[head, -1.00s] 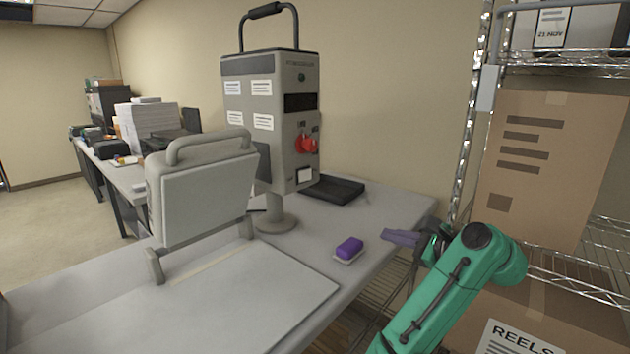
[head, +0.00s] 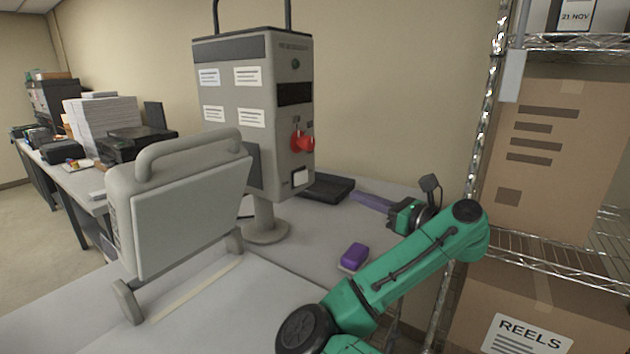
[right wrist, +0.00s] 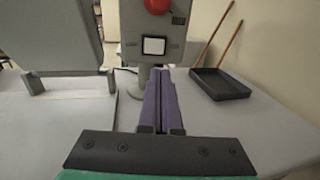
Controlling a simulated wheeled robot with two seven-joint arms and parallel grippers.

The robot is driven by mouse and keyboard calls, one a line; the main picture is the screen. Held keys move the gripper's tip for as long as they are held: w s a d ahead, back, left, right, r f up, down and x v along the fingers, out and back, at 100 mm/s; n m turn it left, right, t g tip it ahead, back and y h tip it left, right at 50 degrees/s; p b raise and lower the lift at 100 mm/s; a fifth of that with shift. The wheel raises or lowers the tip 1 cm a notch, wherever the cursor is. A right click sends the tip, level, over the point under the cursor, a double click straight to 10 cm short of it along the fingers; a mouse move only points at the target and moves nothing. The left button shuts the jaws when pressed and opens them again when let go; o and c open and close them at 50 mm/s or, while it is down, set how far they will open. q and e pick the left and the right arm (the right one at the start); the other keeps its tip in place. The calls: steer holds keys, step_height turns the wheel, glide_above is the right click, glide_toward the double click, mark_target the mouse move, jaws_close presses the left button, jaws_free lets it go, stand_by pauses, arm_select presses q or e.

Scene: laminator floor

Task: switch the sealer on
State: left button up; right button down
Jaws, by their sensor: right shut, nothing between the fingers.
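The sealer's grey control box (head: 225,140) stands on a round-footed post on the table. Its face has a red knob (head: 301,140), a dark display (head: 294,93), a dull green round button or lamp (head: 295,64) and a white square switch (head: 300,177) low down. The right wrist view shows the white square (right wrist: 153,46) and part of the red knob (right wrist: 157,5). My right gripper (head: 357,197) is shut and empty, its purple fingers pointing toward the box from the right. In the right wrist view its fingertips (right wrist: 160,72) appear below the white square, apparently short of it. My left gripper is not in view.
A press with a raised grey lid (head: 190,205) stands at left. A black tray (head: 328,188) lies behind the box's post. A purple block (head: 354,256) sits on the table near my right arm. A wire shelf with cartons (head: 550,150) stands at right.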

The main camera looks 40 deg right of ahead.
mark_target(306, 177)
steer(key=w+b, duration=0.1)
steer(key=w, duration=0.4)
steer(key=w+a+b, duration=0.1)
steer(key=w, duration=0.4)
steer(key=w+b, duration=0.1)
steer(key=w, duration=0.4)
steer(key=shift+a+f, duration=0.25)
steer(key=shift+a, duration=0.05)
steer(key=shift+w, duration=0.1)
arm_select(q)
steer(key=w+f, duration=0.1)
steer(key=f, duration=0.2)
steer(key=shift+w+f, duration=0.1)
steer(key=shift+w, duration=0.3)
arm_select(e)
steer(key=shift+r, duration=0.1)
